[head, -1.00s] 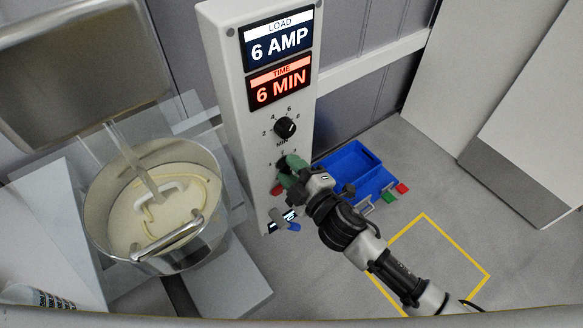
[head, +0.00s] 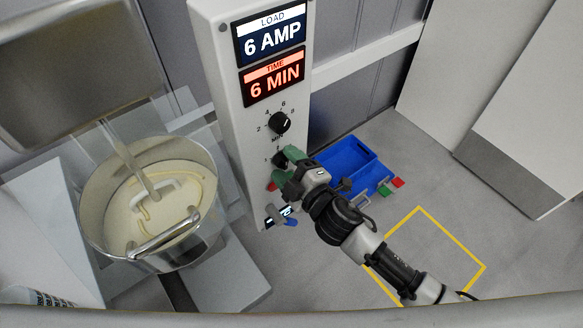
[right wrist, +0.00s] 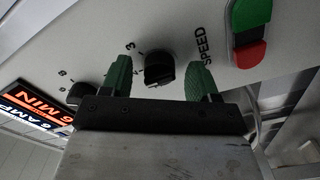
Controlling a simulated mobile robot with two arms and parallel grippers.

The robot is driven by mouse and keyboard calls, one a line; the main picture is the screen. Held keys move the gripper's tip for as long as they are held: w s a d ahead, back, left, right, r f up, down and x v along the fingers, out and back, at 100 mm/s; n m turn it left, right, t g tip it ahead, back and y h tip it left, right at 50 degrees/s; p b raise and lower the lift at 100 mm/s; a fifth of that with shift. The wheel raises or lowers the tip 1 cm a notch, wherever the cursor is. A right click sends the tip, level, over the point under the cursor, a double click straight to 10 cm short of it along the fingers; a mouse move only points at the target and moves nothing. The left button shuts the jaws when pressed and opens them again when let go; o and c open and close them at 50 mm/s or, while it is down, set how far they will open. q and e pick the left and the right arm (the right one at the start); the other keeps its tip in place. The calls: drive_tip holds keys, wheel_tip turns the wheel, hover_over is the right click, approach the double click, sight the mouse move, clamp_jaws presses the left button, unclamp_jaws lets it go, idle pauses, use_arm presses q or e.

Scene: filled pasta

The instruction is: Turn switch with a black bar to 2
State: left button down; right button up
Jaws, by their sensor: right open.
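A grey control panel (head: 225,120) stands upright at the centre of the head view. In the head view this lower knob (head: 278,159) is partly hidden by my right gripper. My right gripper (head: 285,170) is open, its green fingers on either side of the knob; in the right wrist view the fingers (right wrist: 160,82) show gaps to it. I cannot tell which digit the knob points to. My left gripper is not in view.
A second black knob (head: 280,122), marked MIN, sits above. Displays read 6 AMP (head: 272,37) and 6 MIN (head: 275,80). A green button (right wrist: 250,14) and red button (right wrist: 250,55) sit beyond SPEED. A mixer bowl (head: 92,225) stands left, a blue bin (head: 345,160) right.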

drive_tip(key=b+v, duration=0.3)
drive_tip(key=v, duration=0.7)
drive_tip(key=shift+s+d, duration=0.2)
drive_tip(key=shift+s, duration=0.1)
